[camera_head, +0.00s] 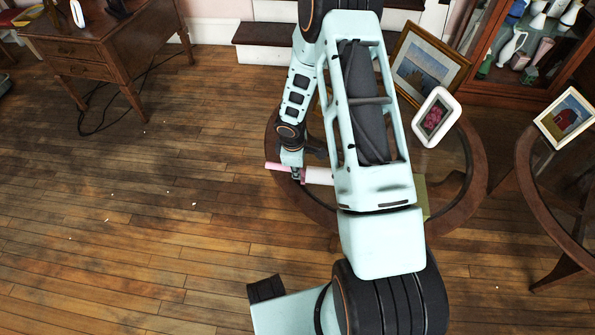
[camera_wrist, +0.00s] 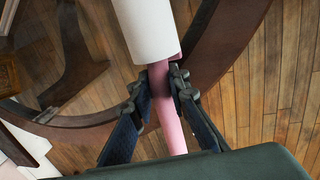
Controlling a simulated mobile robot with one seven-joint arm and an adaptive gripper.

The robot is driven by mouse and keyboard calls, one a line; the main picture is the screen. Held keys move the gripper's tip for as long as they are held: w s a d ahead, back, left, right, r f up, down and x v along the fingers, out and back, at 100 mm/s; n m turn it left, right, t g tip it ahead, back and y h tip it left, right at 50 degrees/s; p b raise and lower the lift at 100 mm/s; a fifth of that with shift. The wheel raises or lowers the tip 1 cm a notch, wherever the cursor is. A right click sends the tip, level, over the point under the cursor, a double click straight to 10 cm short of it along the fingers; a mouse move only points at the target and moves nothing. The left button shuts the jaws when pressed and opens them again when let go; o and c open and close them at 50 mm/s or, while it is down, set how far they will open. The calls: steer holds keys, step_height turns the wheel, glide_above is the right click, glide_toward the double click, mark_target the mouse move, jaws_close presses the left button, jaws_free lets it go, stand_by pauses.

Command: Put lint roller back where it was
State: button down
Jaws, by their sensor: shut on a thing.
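The lint roller has a pink handle and a white roll. In the head view its white roll (camera_head: 319,175) shows beside my arm, and in the wrist view the roll (camera_wrist: 147,28) is at the top with the pink handle (camera_wrist: 168,120) below it. My gripper (camera_wrist: 164,82) is shut on the pink handle, just below the roll. In the head view my gripper (camera_head: 298,175) is at the left edge of the round table (camera_head: 473,185), which has a brown wooden rim and a see-through top. The wrist view shows the roller above the rim. My arm hides much of the table.
A picture frame (camera_head: 425,65) and a white-framed picture (camera_head: 435,117) stand on the table's back side. A second round table (camera_head: 540,195) with another frame (camera_head: 568,117) is at right. A desk (camera_head: 100,45) stands back left. Floor at left is mostly clear, with small scraps.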

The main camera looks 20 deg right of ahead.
steer(key=shift+r, duration=0.1)
steer(key=shift+f, duration=0.25)
steer(key=c, duration=1.8)
jaws_free()
steer(key=shift+r, duration=0.1)
steer(key=shift+c, duration=0.2)
steer(key=shift+r, duration=0.1)
step_height(320, 180, up, 12)
steer(key=s+a+p, duration=0.1)
steer(key=p, duration=0.3)
steer(key=shift+s+a+p, duration=0.15)
steer(key=shift+s+p, duration=0.2)
steer(key=shift+s, duration=0.05)
